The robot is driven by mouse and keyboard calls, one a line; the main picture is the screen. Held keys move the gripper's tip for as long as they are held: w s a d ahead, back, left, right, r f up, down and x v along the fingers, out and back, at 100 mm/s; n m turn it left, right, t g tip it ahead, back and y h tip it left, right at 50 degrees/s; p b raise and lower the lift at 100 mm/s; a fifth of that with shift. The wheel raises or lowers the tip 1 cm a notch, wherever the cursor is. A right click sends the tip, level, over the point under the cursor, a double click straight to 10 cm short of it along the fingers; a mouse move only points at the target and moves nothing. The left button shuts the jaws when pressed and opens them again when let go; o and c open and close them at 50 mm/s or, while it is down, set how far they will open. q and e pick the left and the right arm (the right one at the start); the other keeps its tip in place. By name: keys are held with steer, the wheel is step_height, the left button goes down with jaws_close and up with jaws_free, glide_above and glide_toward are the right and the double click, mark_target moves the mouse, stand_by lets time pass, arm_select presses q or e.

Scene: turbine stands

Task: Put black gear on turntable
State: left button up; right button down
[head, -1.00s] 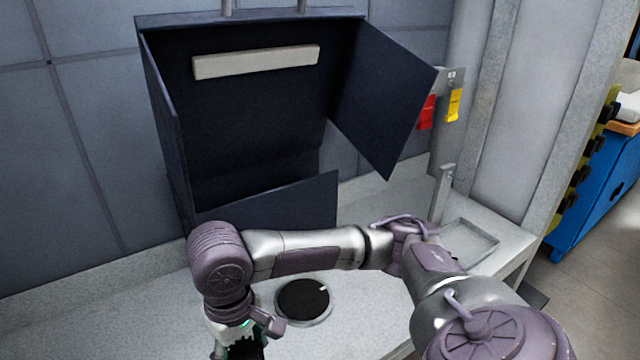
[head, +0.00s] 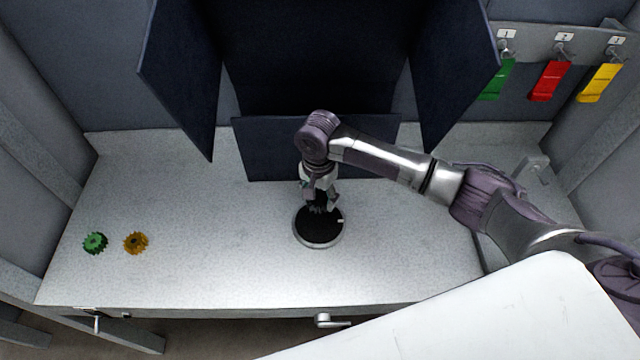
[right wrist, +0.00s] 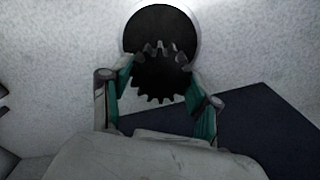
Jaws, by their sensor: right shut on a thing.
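The black gear (right wrist: 160,78) sits between the fingers of my right gripper (right wrist: 159,82) in the right wrist view, and the fingers are shut on it. The turntable is a round black disc with a pale rim (head: 318,230), set on the grey workbench. It also shows just beyond the gear in the right wrist view (right wrist: 160,28). In the head view my right gripper (head: 320,203) points down over the turntable's back edge. The gear is hard to make out there against the dark disc, and its height above it cannot be told. My left gripper is not in view.
A green gear (head: 95,243) and an orange gear (head: 136,242) lie on the left of the workbench (head: 220,260). A dark open cabinet (head: 190,80) stands behind the turntable. Green, red (head: 551,82) and yellow tags hang at the back right.

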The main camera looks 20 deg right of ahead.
steer(key=shift+w+f+b, duration=0.1)
steer(key=shift+f+b, duration=0.4)
steer(key=b, duration=0.6)
glide_above(320, 221)
step_height(320, 221, down, 5)
steer(key=shift+f, duration=0.1)
steer(key=shift+w+f+b, duration=0.1)
steer(key=shift+f+b, duration=0.2)
steer(key=shift+f, duration=0.6)
steer(key=shift+a+f, duration=0.1)
steer(key=shift+f, duration=0.1)
steer(key=shift+f, duration=0.3)
steer(key=shift+c, duration=1)
jaws_free()
steer(key=shift+o, duration=0.3)
steer(key=shift+f, duration=0.1)
